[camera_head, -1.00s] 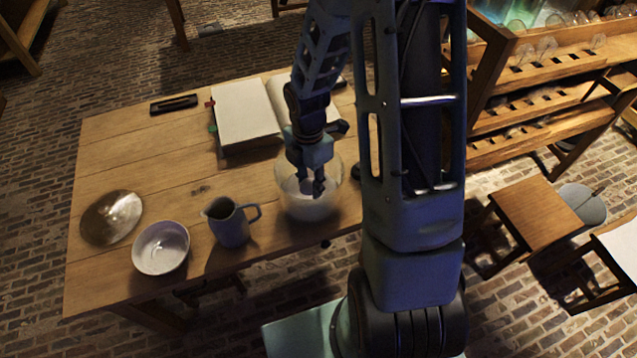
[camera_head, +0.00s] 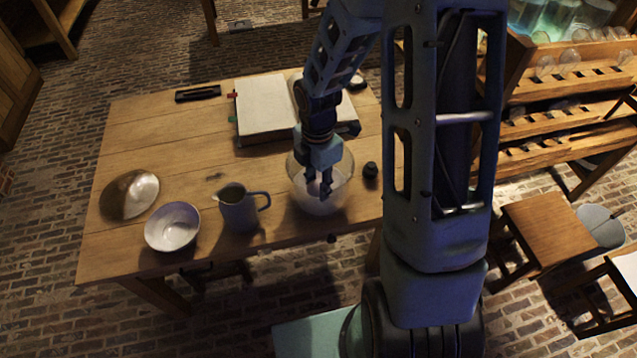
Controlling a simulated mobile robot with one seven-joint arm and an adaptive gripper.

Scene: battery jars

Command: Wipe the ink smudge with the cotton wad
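My gripper (camera_head: 319,190) points down at the clear glass bowl (camera_head: 343,190) on the table's near right part. Its fingertips overlap the bowl in the view; their exact depth is hard to judge. The fingers are small and dark, and I cannot tell whether they hold anything. A pale patch shows low in the bowl; I cannot tell whether it is the cotton wad.
An open book (camera_head: 264,106) lies behind the bowl, partly behind my arm. A grey pitcher (camera_head: 238,211), a white bowl (camera_head: 172,227) and a shiny round dish (camera_head: 130,194) stand left. A dark knob-like object (camera_head: 370,170) is right of the glass bowl.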

